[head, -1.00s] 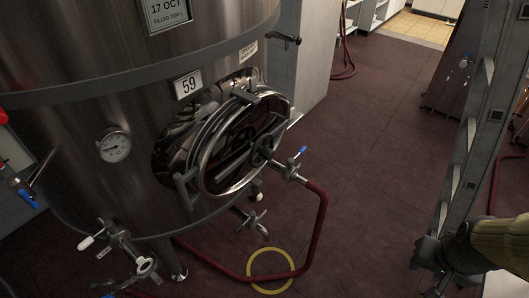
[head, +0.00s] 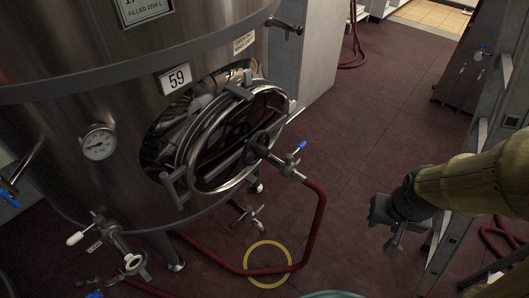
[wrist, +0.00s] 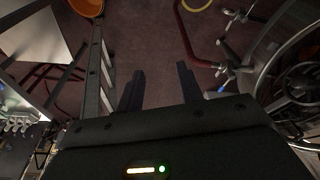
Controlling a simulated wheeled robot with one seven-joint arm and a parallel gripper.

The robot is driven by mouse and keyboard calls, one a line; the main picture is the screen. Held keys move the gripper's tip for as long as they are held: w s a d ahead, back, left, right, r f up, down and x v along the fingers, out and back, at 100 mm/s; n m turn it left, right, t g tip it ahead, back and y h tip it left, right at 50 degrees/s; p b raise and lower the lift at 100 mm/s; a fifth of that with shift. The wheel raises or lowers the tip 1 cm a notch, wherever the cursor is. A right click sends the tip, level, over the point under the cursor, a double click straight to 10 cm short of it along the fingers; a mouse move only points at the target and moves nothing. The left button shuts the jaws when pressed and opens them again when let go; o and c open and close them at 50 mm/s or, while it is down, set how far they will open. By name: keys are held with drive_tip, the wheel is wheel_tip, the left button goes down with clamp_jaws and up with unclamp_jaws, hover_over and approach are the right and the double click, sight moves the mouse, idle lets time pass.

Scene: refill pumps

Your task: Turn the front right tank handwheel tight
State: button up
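A steel tank (head: 60,125) with plate 59 (head: 176,79) stands at the left of the head view. Its round hatch has a dark spoked handwheel (head: 262,146) at the centre of a crossbar. The handwheel also shows at the right edge of the wrist view (wrist: 301,84). My gripper (head: 391,246) is to the right of the hatch, in free air and apart from the handwheel. In the wrist view its two fingers (wrist: 160,90) stand apart with nothing between them.
A red hose (head: 322,225) runs from a valve with a blue lever (head: 297,150) across the floor. A yellow ring (head: 268,265) lies below the hatch. A ladder (head: 462,200) stands behind my arm at right. A gauge (head: 99,142) and lower valve (head: 113,240) are on the tank.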

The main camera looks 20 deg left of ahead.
drive_tip(key=shift+s, duration=0.1)
drive_tip(key=shift+o, duration=2.3)
drive_tip(key=shift+w+f, duration=0.2)
drive_tip(key=w+a+f+n+t+y+b, duration=0.1)
drive_tip(key=w+a+f+n+t+b, duration=0.2)
drive_tip(key=w, duration=0.4)
drive_tip(key=w+a+f+n+t+y+b, duration=0.1)
drive_tip(key=w+f+n+t+y+b, duration=0.15)
drive_tip(key=w+f+n, duration=0.35)
drive_tip(key=a+n+g+y+b, duration=0.1)
drive_tip(key=a+n+y+b, duration=0.5)
drive_tip(key=a+y, duration=0.7)
drive_tip(key=n, duration=0.2)
drive_tip(key=shift+s+a+n, duration=0.2)
drive_tip(key=shift+a+n, duration=0.05)
drive_tip(key=shift+n, duration=0.05)
